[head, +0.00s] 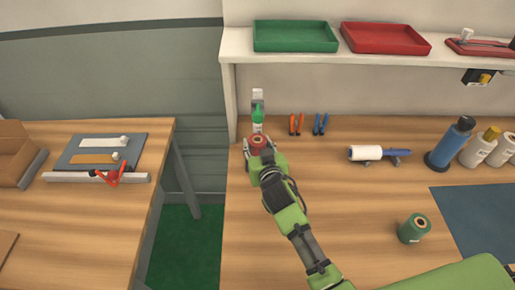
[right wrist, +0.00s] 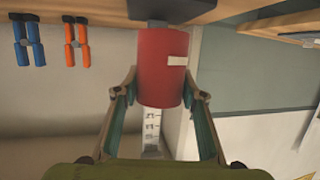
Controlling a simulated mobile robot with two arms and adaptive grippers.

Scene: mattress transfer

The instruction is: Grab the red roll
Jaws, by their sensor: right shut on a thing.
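In the right wrist view the red roll (right wrist: 162,62) fills the space between the two fingers of my right gripper (right wrist: 160,85), with a small white label facing the camera. A dark grey part shows between the roll and the wooden bench edge; I cannot tell whether the roll touches the bench. My left gripper is not in view.
A shelf holds green (head: 295,36) and red trays (head: 385,39). The bench middle is clear.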

